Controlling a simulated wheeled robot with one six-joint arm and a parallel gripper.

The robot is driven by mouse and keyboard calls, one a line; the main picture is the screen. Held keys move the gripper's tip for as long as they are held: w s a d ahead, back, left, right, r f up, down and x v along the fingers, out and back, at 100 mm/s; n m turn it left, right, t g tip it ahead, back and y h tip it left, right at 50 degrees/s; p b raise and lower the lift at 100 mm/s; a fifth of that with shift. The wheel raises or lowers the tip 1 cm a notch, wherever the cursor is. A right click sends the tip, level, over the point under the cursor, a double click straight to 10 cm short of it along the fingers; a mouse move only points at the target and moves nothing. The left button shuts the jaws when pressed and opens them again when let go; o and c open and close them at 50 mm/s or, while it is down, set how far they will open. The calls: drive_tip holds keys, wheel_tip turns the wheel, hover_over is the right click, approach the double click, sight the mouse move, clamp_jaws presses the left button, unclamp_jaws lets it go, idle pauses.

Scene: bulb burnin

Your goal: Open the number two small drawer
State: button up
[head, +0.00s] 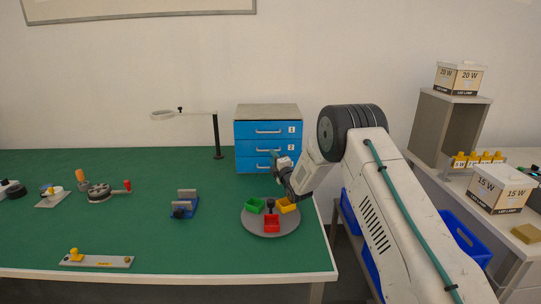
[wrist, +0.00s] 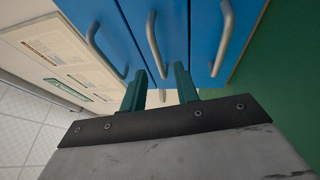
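The blue drawer cabinet (head: 268,112) stands at the back of the green table, with three drawers numbered from the top. The number two drawer (head: 262,148) is the middle one and looks shut. Its grey bar handle (wrist: 153,42) is the middle of three in the wrist view. My gripper (wrist: 159,84) is open, its two green fingers apart, with the lower end of that handle in line with the gap between them. I cannot tell whether the fingers surround the bar. In the head view my gripper (head: 281,160) is in front of the cabinet's right part, hiding some of the lower drawers.
A grey turntable (head: 255,226) with green, red and yellow bins lies below my gripper. A magnifier lamp (head: 217,135) stands left of the cabinet. A blue vise-like fixture (head: 184,205) is further left. Open green table lies between them. A shelf with boxes (head: 459,78) stands right.

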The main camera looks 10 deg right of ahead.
sight(268, 140)
drive_tip(key=x, duration=0.3)
drive_tip(key=shift+w+r, duration=0.1)
drive_tip(key=shift+w, duration=0.1)
